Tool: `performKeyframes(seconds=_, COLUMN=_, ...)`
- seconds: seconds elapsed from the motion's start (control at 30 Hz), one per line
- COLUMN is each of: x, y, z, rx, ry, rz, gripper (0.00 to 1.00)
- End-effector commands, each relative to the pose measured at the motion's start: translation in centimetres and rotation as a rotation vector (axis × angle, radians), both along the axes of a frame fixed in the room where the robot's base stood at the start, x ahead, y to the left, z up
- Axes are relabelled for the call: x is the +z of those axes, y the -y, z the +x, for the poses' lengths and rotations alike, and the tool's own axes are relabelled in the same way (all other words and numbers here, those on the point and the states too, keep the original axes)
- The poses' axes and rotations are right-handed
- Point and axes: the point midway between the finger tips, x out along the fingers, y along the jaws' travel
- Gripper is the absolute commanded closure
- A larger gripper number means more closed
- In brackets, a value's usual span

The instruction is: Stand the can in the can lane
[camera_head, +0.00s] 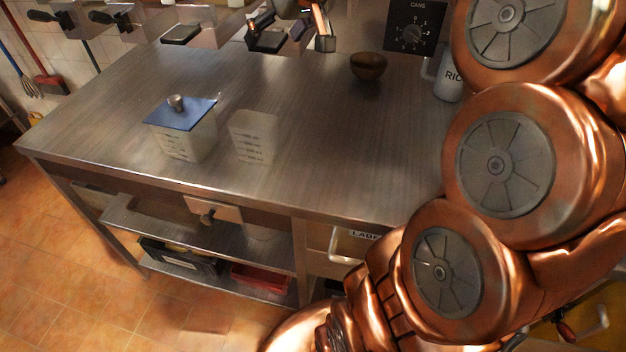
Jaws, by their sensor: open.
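My gripper (294,35) shows at the top middle, cut off by the upper edge of the picture. Its dark and copper fingers are apart, above the back part of the steel counter, with no can visible between them. I cannot make out a can anywhere in this view. A black panel (413,28) with a dial, marked CANS, is at the top right of the counter. The can lane itself cannot be made out; the area above the panel is outside the picture.
On the steel counter (320,150) stand a blue-lidded clear container (183,135), an open clear container (254,138), a brown bowl (368,66) and a white canister (447,80). My copper arm covers the right side.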

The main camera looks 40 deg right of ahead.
Motion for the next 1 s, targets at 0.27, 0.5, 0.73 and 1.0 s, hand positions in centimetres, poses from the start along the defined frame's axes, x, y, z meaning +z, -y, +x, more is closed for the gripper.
performKeyframes(seconds=0.27, x=-9.6, y=-9.9, z=-8.6, rx=0.088, ry=-0.304, rz=-0.006, gripper=0.13)
performKeyframes(seconds=0.5, x=-17.5, y=-13.7, z=-19.6, rx=0.094, ry=-0.586, rz=-0.061, gripper=0.13)
performKeyframes(seconds=0.73, x=-21.7, y=-14.1, z=-27.4, rx=0.060, ry=-0.758, rz=-0.118, gripper=0.13)
performKeyframes(seconds=1.0, x=-22.6, y=-13.9, z=-29.4, rx=0.046, ry=-0.801, rz=-0.133, gripper=0.13)
